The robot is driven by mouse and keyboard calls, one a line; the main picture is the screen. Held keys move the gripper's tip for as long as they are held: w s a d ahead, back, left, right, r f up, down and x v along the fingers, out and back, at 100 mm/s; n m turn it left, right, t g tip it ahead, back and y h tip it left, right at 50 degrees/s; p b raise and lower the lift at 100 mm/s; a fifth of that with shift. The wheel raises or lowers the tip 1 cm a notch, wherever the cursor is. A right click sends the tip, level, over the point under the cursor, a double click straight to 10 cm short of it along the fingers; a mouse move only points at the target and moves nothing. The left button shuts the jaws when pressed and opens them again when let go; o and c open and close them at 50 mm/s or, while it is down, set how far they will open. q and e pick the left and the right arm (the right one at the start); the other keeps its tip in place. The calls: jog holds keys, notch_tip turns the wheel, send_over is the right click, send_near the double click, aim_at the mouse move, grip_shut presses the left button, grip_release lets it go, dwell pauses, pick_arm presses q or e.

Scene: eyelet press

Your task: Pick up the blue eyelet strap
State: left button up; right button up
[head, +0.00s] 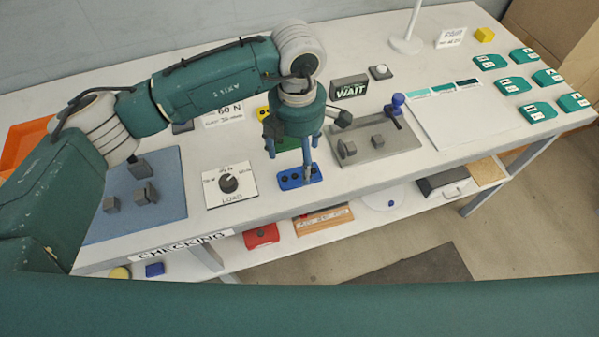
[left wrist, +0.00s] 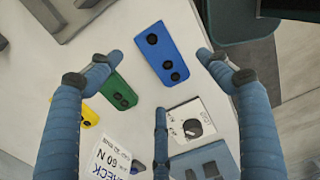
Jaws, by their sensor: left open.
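The blue eyelet strap (head: 291,180) lies flat on the table, right of the load dial card. It has several dark eyelets and shows whole in the left wrist view (left wrist: 160,48). My left gripper (head: 291,160) points down just above the strap in the head view, partly covering it. In the left wrist view its open blue fingers (left wrist: 159,62) spread on either side of the strap, with a third finger below it. Nothing is held, and I see no contact. My right gripper is not in view.
A green strap (left wrist: 119,91) and a yellow strap (left wrist: 87,114) lie close beside the blue one. The load dial card (head: 230,186) is to the left, and a grey press plate (head: 378,139) with blocks is to the right. The table's front edge is near.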

aim_at(298, 171)
pick_arm(q)
notch_tip(298, 171, down, 4)
jog(key=shift+f+p, duration=0.1)
jog(key=shift+p, duration=1.05)
jog(key=shift+w+f, duration=0.1)
jog(key=shift+f, duration=0.45)
jog(key=shift+d, duration=0.1)
jog(key=c, duration=1.2)
